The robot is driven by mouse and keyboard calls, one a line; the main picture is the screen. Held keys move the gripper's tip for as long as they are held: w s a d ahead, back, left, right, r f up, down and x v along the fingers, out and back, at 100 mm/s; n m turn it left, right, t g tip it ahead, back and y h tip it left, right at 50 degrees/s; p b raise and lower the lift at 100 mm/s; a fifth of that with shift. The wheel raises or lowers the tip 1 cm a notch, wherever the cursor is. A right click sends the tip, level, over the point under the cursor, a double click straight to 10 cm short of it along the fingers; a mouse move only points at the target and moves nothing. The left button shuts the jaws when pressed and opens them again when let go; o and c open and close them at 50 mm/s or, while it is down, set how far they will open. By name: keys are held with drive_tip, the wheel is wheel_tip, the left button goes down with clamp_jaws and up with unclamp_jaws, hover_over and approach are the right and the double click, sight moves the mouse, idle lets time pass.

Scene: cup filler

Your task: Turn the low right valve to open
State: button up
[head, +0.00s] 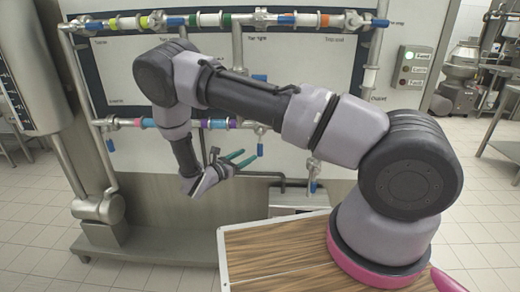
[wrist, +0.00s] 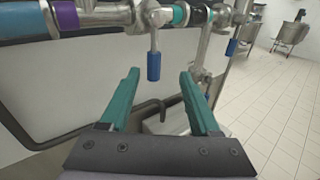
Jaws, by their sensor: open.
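The low pipe row (head: 135,123) runs behind my arm. A valve lever with a blue grip (head: 260,150), apparently the low right valve, hangs straight down from its right part. In the wrist view this blue grip (wrist: 153,66) hangs ahead, between the lines of my two fingers and slightly above their tips. My gripper (head: 228,157) has teal fingers, spread open and empty, to the left of the lever in the head view. In the wrist view my gripper (wrist: 160,78) points toward the lever, apart from it. Part of the low row is hidden by my arm.
The top pipe row (head: 208,19) carries several blue-gripped levers and coloured bands. Another blue grip (wrist: 231,47) hangs to the right in the wrist view. A control box (head: 412,67) shows a lit green button.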

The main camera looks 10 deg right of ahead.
sight(258, 149)
drive_tip(key=shift+n+t, duration=0.5)
drive_tip(key=x, duration=0.3)
drive_tip(key=f+x, duration=0.1)
drive_tip(key=x, duration=0.6)
drive_tip(key=shift+w+a+f, duration=0.1)
drive_tip(key=shift+w+f, duration=0.15)
drive_tip(key=shift+w, duration=0.1)
clamp_jaws()
idle(0.6)
